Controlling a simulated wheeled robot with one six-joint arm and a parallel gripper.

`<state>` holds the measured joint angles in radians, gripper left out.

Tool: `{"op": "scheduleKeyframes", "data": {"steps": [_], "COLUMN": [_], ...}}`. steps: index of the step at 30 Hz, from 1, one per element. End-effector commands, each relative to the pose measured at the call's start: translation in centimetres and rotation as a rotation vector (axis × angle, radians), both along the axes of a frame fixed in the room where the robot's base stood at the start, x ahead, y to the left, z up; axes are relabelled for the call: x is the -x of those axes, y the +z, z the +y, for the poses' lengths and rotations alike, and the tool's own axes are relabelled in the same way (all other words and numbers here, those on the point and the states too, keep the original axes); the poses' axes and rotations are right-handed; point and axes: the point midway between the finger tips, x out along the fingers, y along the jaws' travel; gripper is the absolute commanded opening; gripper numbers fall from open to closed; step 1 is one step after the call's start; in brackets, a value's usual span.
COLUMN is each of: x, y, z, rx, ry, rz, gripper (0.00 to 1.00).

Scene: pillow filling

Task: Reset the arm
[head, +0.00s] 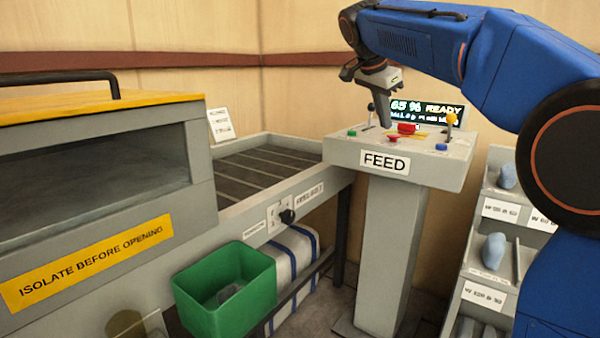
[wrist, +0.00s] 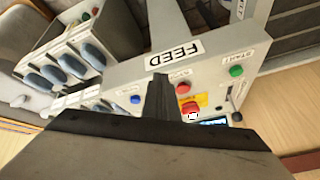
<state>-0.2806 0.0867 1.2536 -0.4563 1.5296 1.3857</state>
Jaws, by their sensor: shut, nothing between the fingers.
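My blue arm reaches in from the right in the head view. My gripper (head: 384,122) is shut and empty, pointing down above the FEED console (head: 345,154). In the wrist view my gripper (wrist: 160,80) shows as a dark closed pair of fingers in front of the console (wrist: 215,65). The console carries a green button (head: 352,133), a red button (head: 407,128), a blue button (head: 441,147) and a yellow-knobbed lever (head: 451,118). I cannot tell whether the fingertips touch the console.
A grey machine with a yellow lid (head: 100,100) and a conveyor (head: 262,165) stand left. A green bin (head: 225,290) sits low in front. A rack (head: 492,225) with grey-blue items stands right.

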Motion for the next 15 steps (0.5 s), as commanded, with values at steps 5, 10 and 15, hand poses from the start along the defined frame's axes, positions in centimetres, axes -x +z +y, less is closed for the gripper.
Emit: {"op": "scheduleKeyframes", "data": {"steps": [5,10,15], "x": [5.4,10.5,15.9], "y": [-2.4,-5.4,-9.0], "z": [-2.4,-4.0,-5.3], "rx": [0.011,0.020,0.028], "ry": [0.161,0.316,0.469], "rz": [0.062,0.111,0.146], "gripper": [0.00,0.00,0.00]}}
